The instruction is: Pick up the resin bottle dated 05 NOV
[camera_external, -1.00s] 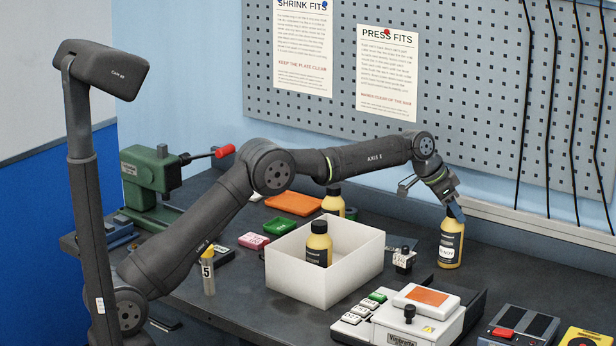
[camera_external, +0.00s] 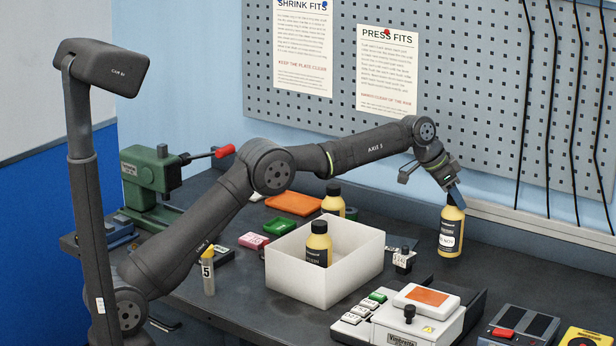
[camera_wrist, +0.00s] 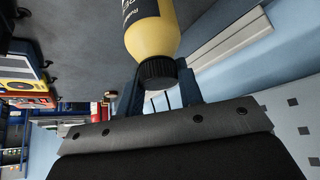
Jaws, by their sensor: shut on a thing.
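A yellow resin bottle (camera_external: 451,230) with a black cap and dark and white label stands upright, or nearly so, at the right of the external view. Its date is too small to read surely. My gripper (camera_external: 459,200) is shut on its top from above. In the wrist view the bottle (camera_wrist: 152,30) hangs between the blue fingers, with its black cap (camera_wrist: 157,73) at my gripper (camera_wrist: 158,85). A second yellow bottle (camera_external: 319,243) stands inside the white box (camera_external: 296,276). A third (camera_external: 333,200) stands behind the box, partly hidden by it.
A white device with an orange top (camera_external: 427,296) stands at the front right. A small block (camera_external: 403,259) stands between the box and the held bottle. Orange (camera_external: 293,203) and green (camera_external: 280,225) trays lie left of the box. The pegboard wall (camera_external: 470,110) is close behind.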

